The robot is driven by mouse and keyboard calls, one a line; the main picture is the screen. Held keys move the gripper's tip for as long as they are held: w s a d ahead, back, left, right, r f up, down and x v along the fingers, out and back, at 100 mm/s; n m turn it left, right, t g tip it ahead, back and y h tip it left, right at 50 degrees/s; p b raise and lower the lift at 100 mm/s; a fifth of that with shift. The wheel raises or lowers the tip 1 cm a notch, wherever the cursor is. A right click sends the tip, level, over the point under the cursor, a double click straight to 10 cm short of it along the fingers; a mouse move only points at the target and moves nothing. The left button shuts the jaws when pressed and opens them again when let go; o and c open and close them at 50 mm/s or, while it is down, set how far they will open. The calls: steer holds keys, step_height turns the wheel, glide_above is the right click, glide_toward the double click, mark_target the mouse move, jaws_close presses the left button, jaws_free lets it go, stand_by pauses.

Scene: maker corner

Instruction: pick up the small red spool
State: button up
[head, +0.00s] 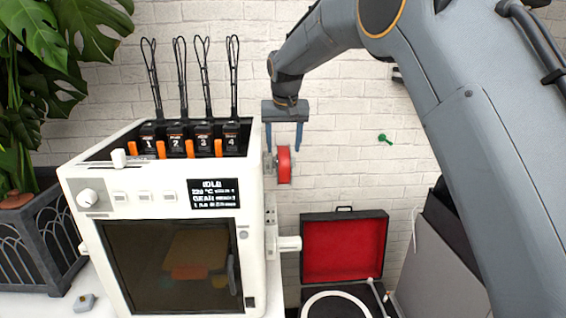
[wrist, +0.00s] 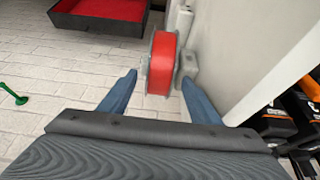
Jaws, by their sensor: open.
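The small red spool (head: 284,166) is mounted upright at the right side of the white printer, on a light grey holder (head: 268,162). In the wrist view the red spool (wrist: 161,58) is just ahead of my fingertips, with the holder (wrist: 187,64) on its right. My gripper (head: 284,148) points down with its two blue fingers apart, right above the spool. In the wrist view my gripper (wrist: 159,81) is open, one fingertip on each side of the spool's near edge. I cannot tell whether the fingers touch it.
The white printer (head: 96,190) stands close on the left, with black cable loops (head: 203,75) on top. A white peg (head: 290,243) juts from its side below the spool. An open red-lined case (head: 340,248) is lower right. A small green item (head: 385,139) is on the brick wall.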

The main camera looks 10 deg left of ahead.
steer(key=shift+f, duration=0.1)
steer(key=shift+c, duration=0.3)
jaws_close()
steer(key=shift+r, duration=0.2)
